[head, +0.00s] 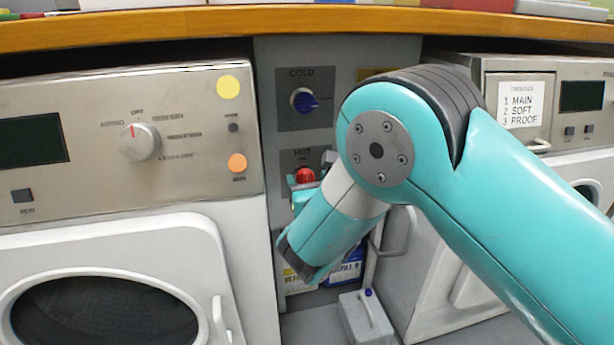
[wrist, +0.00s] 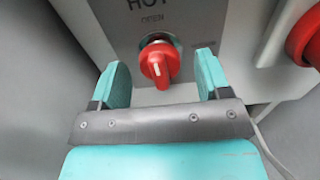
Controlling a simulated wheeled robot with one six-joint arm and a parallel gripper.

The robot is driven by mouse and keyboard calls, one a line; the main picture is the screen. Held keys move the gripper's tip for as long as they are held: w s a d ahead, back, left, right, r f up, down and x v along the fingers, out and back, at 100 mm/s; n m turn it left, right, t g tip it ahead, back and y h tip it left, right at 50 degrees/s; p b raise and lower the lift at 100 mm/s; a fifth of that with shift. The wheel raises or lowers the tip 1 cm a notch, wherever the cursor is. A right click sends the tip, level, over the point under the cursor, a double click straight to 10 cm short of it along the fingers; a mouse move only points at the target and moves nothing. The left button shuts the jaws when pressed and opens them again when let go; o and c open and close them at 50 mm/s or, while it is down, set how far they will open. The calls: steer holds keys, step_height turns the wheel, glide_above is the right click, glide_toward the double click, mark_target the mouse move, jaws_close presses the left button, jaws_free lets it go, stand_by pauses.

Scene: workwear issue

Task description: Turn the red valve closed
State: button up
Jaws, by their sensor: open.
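The red valve (wrist: 160,64) is a round knob with a raised grip and a pale pointer line, on a grey panel marked HOT and OPEN in the wrist view. The pointer line is close to upright, toward the OPEN mark. My gripper (wrist: 160,80) is open, one teal finger on each side of the knob's lower part, with no visible contact. In the head view the red valve (head: 305,175) shows below the HOT label, and my arm covers part of its panel. My fingertips are mostly hidden there.
A blue knob (head: 304,100) marked COLD sits above on the same panel. Another red round part (wrist: 305,42) shows at the right in the wrist view. Machines stand left (head: 180,95) and right (head: 580,95) of the panel. A wooden counter (head: 200,25) runs above.

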steer(key=shift+w+a, duration=0.15)
steer(key=shift+w, duration=0.3)
steer(key=c, duration=0.9)
